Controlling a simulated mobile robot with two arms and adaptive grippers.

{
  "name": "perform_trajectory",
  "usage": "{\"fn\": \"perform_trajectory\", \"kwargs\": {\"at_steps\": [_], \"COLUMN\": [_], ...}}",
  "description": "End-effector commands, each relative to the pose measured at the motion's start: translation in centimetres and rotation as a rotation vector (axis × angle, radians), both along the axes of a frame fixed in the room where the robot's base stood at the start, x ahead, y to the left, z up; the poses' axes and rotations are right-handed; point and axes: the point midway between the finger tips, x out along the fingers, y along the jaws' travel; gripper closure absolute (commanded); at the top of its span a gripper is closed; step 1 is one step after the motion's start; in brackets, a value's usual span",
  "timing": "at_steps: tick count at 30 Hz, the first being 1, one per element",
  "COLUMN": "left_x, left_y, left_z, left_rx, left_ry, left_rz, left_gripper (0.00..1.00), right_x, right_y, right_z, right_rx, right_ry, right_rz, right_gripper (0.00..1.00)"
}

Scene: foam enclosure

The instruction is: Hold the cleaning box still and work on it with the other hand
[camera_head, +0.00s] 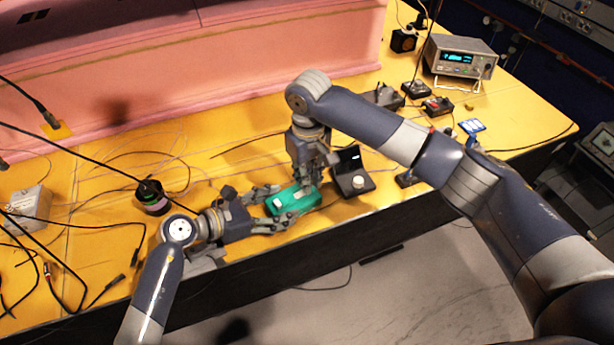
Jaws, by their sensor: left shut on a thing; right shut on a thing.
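The cleaning box (297,201) is a small green box lying on the yellow table near its front edge. My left gripper (275,208) comes from the left and is shut on the box, with one finger along its far side and one along its near side. My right gripper (307,184) points down from above at the right part of the box. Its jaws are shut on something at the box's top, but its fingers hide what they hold.
A small black device with an open lid (352,172) stands just right of the box. A pink foam wall (200,75) runs behind. Cables and a dark round container (152,197) lie left. A bench instrument (460,58) stands at the back right.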

Motion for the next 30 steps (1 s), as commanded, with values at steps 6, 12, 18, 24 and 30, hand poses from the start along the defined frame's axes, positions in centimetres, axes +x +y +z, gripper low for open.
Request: {"fn": "perform_trajectory", "kwargs": {"at_steps": [6, 12, 18, 24, 30], "left_x": [-0.1, -0.1, -0.1, -0.1, -0.1], "left_y": [0.0, 0.0, 0.0, 0.0, 0.0], "left_z": [-0.2, -0.2, -0.2, -0.2, -0.2], "left_rx": [0.002, 0.002, 0.002, 0.002, 0.002], "left_ry": [0.003, 0.003, 0.003, 0.003, 0.003], "left_rz": [-0.001, -0.001, -0.001, -0.001, -0.001], "left_gripper": [0.68, 0.68, 0.68, 0.68, 0.68], "right_x": [0.0, 0.1, 0.0, 0.0, 0.0], "right_y": [0.0, 0.0, 0.0, 0.0, 0.0], "right_z": [0.0, 0.7, 2.0, 3.2, 4.4], "right_rx": [0.000, 0.001, 0.001, 0.000, 0.001], "right_ry": [0.000, -0.002, -0.002, -0.002, -0.001], "right_rz": [0.000, 0.000, 0.001, 0.001, 0.001], "right_gripper": [1.00, 1.00, 1.00, 1.00, 1.00]}}
